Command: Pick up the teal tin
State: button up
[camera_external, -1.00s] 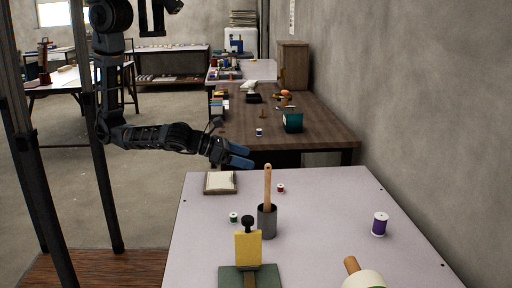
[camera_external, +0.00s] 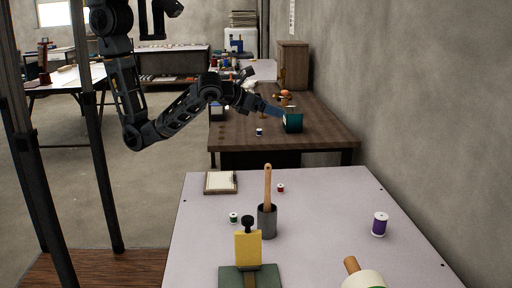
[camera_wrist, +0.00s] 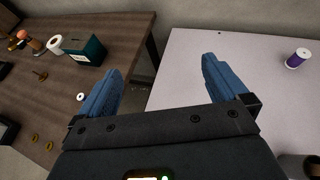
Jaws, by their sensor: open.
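The teal tin (camera_external: 292,123) is a dark teal box standing upright on the brown wooden table, near its right side. In the wrist view the tin (camera_wrist: 89,51) shows at the upper left, beyond the left finger and not between the fingers. My gripper (camera_external: 277,112) has blue fingers and is close to the tin's left side in the external view; I cannot tell whether they touch. In the wrist view my gripper (camera_wrist: 166,84) is open with nothing between its fingers.
The brown table (camera_external: 232,137) holds a small spool (camera_external: 259,132) and other small items. A white roll (camera_wrist: 55,44) is beside the tin. The pale table (camera_external: 325,195) in front holds a purple spool (camera_external: 380,224) and a grey cup (camera_external: 267,222). A wall (camera_external: 420,110) stands at the right.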

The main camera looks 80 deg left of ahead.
jog(key=w+a+n+g+y+b, duration=0.2)
jog(key=w+a+n+g+y, duration=0.25)
jog(key=w+a, duration=0.65)
jog(key=n+g+h+b, duration=0.5)
jog(key=n+g, duration=0.3)
jog(key=n, duration=0.2)
send_near(293, 110)
jog(key=shift+s+a+f+m+p, duration=0.1)
jog(key=shift+s+f+m+p, duration=0.05)
jog(key=shift+f, duration=0.35)
jog(key=shift+s+f+m+p, duration=0.1)
jog(key=shift+s+f+p, duration=0.1)
jog(key=shift+f, duration=0.3)
jog(key=x, duration=0.6)
jog(key=shift+w+f+b, duration=0.25)
jog(key=shift+f+b, duration=0.05)
jog(key=shift+f, duration=0.05)
jog(key=shift+a+f, duration=0.3)
jog(key=shift+f, duration=0.3)
jog(key=c, duration=1.1)
jog(key=shift+r, duration=0.15)
jog(key=shift+c, duration=0.2)
